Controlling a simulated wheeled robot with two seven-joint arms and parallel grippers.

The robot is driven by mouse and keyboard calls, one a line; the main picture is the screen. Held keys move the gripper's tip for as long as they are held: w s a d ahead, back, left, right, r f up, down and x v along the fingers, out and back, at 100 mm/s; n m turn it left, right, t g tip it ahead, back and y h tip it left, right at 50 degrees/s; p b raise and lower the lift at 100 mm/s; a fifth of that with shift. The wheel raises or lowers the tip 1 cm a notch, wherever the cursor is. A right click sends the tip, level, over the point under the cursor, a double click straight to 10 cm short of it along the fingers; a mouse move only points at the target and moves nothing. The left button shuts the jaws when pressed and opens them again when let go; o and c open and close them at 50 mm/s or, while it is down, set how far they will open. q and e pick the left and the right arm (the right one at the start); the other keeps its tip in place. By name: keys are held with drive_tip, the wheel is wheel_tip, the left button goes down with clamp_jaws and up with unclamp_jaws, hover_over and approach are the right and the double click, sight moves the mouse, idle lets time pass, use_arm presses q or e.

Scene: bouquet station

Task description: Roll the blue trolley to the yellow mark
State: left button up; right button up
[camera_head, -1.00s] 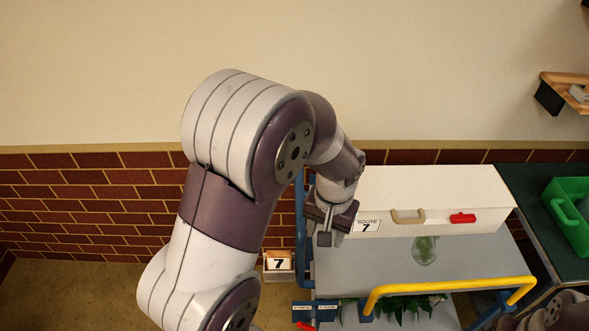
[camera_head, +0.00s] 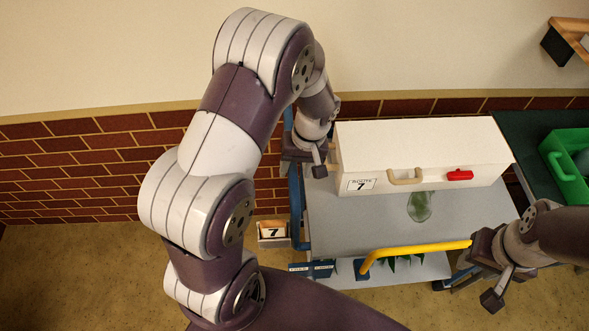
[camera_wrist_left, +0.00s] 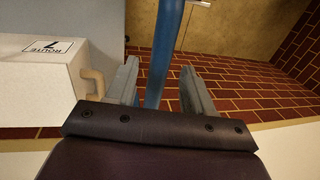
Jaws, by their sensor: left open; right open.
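The blue trolley (camera_head: 350,215) has a grey top, blue posts and a yellow handle bar (camera_head: 420,248) on its near side. My left gripper (camera_head: 306,165) is open at the trolley's far left corner. In the left wrist view, a blue post (camera_wrist_left: 164,55) stands between its open fingers (camera_wrist_left: 160,88). My right gripper (camera_head: 484,272) is open at the right end of the yellow bar and hides that end; I cannot tell if it touches the bar. No yellow mark on the floor is visible.
A white box (camera_head: 420,150) with a "Route 7" label, tan handle and red latch sits on the trolley. A green crate (camera_head: 565,180) stands on a dark table (camera_head: 530,150) at right. A brick wall is behind. Floor at front left (camera_head: 90,270) is clear.

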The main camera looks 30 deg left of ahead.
use_arm(q)
drive_tip(key=shift+s+f, duration=0.25)
drive_tip(key=shift+f, duration=0.3)
drive_tip(key=shift+s+f, duration=0.2)
drive_tip(key=shift+f, duration=0.35)
drive_tip(key=shift+w, duration=0.1)
use_arm(e)
drive_tip(key=shift+s+d+r, duration=0.15)
drive_tip(key=shift+s+r, duration=0.1)
drive_tip(key=shift+s, duration=0.05)
use_arm(q)
drive_tip(key=shift+c, duration=1.2)
clamp_jaws()
drive_tip(key=shift+a, duration=0.1)
